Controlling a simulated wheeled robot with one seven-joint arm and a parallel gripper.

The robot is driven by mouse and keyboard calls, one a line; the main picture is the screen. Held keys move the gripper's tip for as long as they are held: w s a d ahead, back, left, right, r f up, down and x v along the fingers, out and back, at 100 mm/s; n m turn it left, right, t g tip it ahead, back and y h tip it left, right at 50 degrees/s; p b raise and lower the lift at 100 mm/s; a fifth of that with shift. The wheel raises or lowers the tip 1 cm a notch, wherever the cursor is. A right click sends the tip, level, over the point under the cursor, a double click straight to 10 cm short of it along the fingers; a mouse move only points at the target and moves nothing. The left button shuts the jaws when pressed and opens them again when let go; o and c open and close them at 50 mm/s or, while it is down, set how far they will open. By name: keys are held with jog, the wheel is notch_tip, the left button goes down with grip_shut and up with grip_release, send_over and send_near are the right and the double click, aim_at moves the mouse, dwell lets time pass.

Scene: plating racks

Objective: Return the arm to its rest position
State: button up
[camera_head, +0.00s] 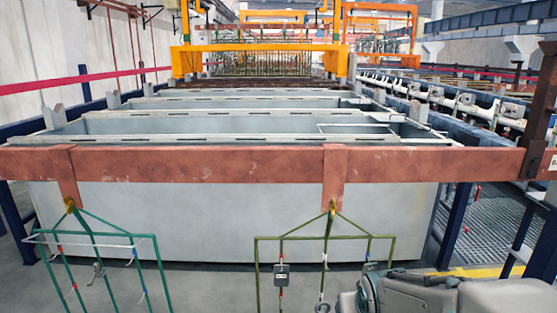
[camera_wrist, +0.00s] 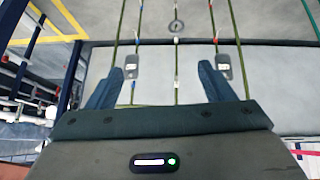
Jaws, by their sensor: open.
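My gripper shows in the wrist view (camera_wrist: 161,85) with its two blue-grey fingers spread wide and nothing held between them. Beyond the fingers is a green rack with thin rods; a grey part (camera_wrist: 131,71) hangs behind the left finger and another grey part (camera_wrist: 224,67) behind the right. In the head view my arm is at the bottom right, in front of the right green rack (camera_head: 257,265), which hangs from the copper-coloured bar (camera_head: 230,165). A grey part (camera_head: 281,272) hangs on its left side. The arm hides the rack's lower right.
A second green rack (camera_head: 160,265) hangs at the left of the bar. Large grey tanks (camera_head: 240,215) stand behind the bar. A dark blue railing (camera_head: 528,240) is at the right, near a floor grating (camera_head: 485,225). An orange gantry (camera_head: 260,47) stands far back.

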jog(key=s+a+r+g+p, duration=0.2)
jog(key=s+r+g+p, duration=0.2)
jog(key=s+r+p, duration=0.5)
jog(key=shift+s+a+r+y, duration=0.25)
jog(key=shift+s+r+y, duration=0.15)
jog(key=shift+s+r, duration=1.75)
jog(key=shift+w+r, duration=0.35)
